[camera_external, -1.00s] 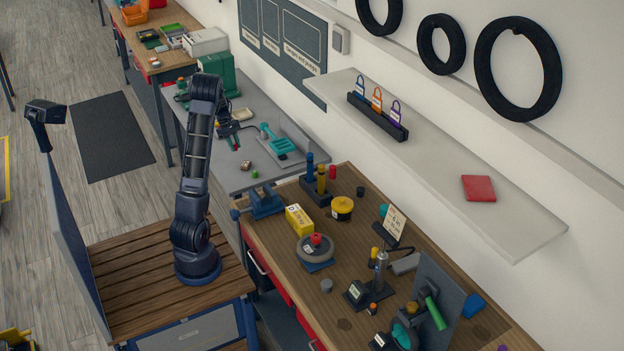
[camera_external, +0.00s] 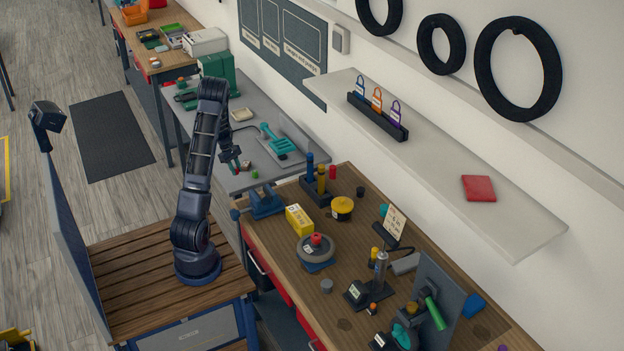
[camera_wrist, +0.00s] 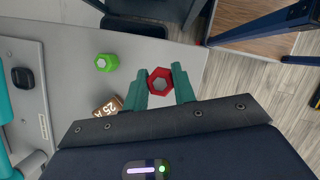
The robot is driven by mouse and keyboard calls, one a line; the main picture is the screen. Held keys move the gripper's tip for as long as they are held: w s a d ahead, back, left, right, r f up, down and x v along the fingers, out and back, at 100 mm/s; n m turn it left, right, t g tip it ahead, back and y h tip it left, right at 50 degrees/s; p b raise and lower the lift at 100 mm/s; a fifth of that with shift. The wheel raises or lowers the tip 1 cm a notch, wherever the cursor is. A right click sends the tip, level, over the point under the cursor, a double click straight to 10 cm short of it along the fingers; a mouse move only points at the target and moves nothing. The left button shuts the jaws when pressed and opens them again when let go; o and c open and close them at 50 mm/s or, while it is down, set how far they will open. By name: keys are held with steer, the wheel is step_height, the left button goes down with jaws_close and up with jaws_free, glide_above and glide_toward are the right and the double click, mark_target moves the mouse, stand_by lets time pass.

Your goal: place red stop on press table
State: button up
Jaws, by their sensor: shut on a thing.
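In the external view my gripper (camera_external: 234,163) is low over the near edge of the grey table (camera_external: 285,180), which I take to be the press table. The stop is largely hidden there. Whether it touches the tabletop, I cannot tell.

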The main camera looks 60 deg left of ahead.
mark_target(237, 183)
steer(key=shift+f, duration=2.75)
steer(key=shift+f, duration=0.1)
steer(key=o, duration=0.9)
steer(key=shift+o, duration=0.2)
steer(key=v, duration=1.2)
